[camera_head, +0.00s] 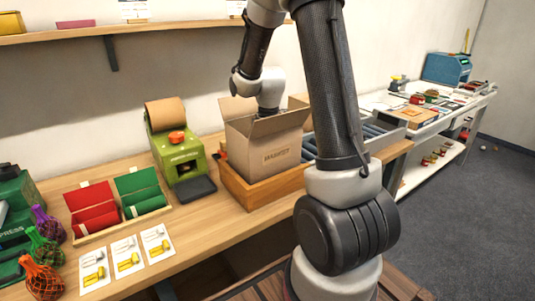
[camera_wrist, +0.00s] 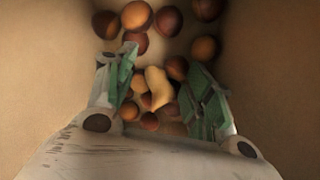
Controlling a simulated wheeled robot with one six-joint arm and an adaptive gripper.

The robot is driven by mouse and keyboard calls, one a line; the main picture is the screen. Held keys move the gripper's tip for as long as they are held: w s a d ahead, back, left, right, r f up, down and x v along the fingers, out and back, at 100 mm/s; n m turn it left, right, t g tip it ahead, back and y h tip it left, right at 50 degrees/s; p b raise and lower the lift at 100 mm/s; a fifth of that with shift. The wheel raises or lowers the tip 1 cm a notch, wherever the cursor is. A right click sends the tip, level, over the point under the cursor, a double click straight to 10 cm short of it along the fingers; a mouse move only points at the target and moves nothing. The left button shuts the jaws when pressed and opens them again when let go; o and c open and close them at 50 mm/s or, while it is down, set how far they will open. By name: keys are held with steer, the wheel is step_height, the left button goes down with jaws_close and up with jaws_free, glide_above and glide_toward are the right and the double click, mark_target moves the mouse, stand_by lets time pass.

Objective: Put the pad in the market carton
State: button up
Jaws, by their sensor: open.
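The market carton (camera_head: 268,148) stands upright with its flaps open, marked "MARKET". My gripper reaches down into it from above and is hidden inside in the head view. In the wrist view my gripper (camera_wrist: 162,85) is open, its two green-padded fingers apart between the carton's brown walls (camera_wrist: 262,60). A pale tan, lumpy piece (camera_wrist: 157,84), which may be the pad, lies among chestnuts (camera_wrist: 137,15) between and beyond the fingers. I cannot tell whether it touches either finger.
The carton sits in a wooden tray (camera_head: 262,193) on the bench. A green dispenser with a paper roll (camera_head: 177,148) stands to its left and rollers (camera_head: 370,133) to its right. Red and green boxes (camera_head: 92,208), cards and net bags (camera_head: 42,275) lie further left.

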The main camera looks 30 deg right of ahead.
step_height(320, 180, up, 12)
steer(key=shift+s+a, duration=0.15)
steer(key=shift+s, duration=0.3)
steer(key=shift+f, duration=0.1)
